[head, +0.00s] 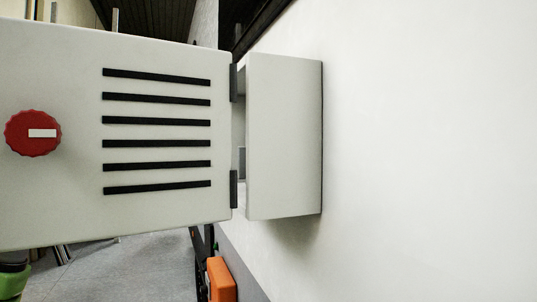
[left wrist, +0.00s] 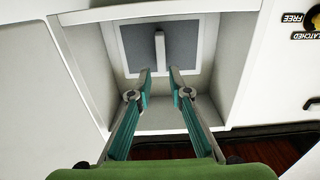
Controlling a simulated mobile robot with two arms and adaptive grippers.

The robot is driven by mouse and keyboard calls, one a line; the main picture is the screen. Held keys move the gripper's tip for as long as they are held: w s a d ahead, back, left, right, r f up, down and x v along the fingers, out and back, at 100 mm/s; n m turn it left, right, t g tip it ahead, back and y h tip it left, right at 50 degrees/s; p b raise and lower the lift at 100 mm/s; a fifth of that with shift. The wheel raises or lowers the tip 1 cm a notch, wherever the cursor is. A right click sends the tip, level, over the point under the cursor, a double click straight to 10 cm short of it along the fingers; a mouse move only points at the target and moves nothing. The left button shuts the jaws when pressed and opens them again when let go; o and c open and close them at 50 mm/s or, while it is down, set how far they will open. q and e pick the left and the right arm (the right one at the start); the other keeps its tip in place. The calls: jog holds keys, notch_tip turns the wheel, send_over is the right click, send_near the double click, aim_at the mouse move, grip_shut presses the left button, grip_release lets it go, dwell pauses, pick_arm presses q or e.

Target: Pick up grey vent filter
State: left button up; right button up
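The grey vent filter (left wrist: 182,52) is a dark grey square panel in a pale frame at the back of an open box (left wrist: 228,75) in the left wrist view. A light upright handle (left wrist: 160,46) stands out from its middle. My left gripper (left wrist: 160,72) points into the box with its teal fingers apart and nothing between the tips. The tips appear just below the handle; the depth gap is unclear. In the head view the box (head: 285,137) shows from its side, and the filter and left gripper are hidden. My right gripper is not seen.
The open door (head: 155,140) has black slots and a red knob (head: 32,133), and fills the head view's left. An orange object (head: 221,280) is low beneath the box. The white wall (head: 430,150) is bare. Latch labels (left wrist: 305,25) show at the wrist view's right.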

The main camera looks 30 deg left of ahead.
aim_at(240, 152)
pick_arm(q)
jog(key=shift+w+d+r+p, duration=0.1)
jog(key=shift+w+d+p, duration=0.2)
jog(key=shift+w+d, duration=0.1)
jog(key=p+x, duration=0.3)
jog(key=x, duration=0.1)
jog(key=shift+w+a, duration=0.1)
jog(key=shift+w, duration=0.1)
jog(key=shift+w+d, duration=0.2)
jog(key=shift+s+a, duration=0.1)
jog(key=shift+a, duration=0.05)
grip_shut()
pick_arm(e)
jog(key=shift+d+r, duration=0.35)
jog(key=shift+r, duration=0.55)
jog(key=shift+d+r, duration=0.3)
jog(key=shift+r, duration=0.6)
